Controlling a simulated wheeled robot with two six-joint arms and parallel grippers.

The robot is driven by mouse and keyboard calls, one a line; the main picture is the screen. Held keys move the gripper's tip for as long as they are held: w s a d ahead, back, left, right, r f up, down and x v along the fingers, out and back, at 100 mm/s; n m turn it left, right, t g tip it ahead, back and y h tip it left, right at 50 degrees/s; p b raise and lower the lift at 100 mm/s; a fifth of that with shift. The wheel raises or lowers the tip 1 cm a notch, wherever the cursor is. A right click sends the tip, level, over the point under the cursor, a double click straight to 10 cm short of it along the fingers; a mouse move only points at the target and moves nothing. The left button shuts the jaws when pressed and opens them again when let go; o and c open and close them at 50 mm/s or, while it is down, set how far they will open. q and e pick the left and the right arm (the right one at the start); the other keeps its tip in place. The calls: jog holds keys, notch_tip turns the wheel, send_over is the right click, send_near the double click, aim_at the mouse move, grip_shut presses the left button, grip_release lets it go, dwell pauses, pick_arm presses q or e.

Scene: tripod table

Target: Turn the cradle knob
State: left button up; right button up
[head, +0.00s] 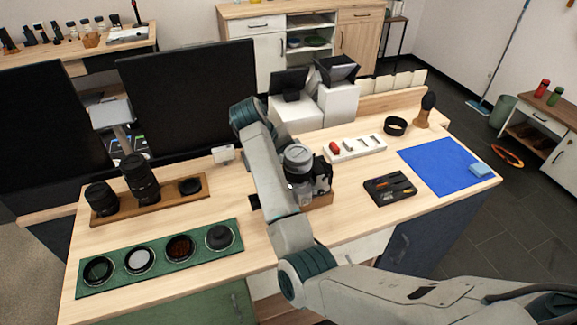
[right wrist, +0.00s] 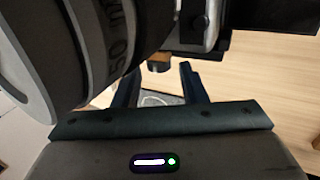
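A grey-and-black camera with a large lens (head: 299,160) sits on a wooden cradle (head: 321,201) near the middle of the table. My right arm reaches in from the lower right and passes beside the camera; its gripper is hidden in the head view. In the right wrist view the right gripper (right wrist: 160,72) has its two fingers apart. A small dark knob with a brownish end (right wrist: 158,66) shows between and just past the fingertips. I cannot tell whether either finger touches it. The lens barrel (right wrist: 98,40) fills the left of that view. My left gripper is not in view.
A green tray of filters (head: 160,284) and a wooden lens rack (head: 151,203) lie on the left. A white parts tray (head: 372,143), a black tool tray (head: 412,184) and a blue mat (head: 420,160) lie on the right. Black monitors (head: 188,98) stand behind.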

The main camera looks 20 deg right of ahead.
jog(key=p+v, duration=0.3)
jog(key=v, duration=0.1)
jog(key=shift+r, duration=0.15)
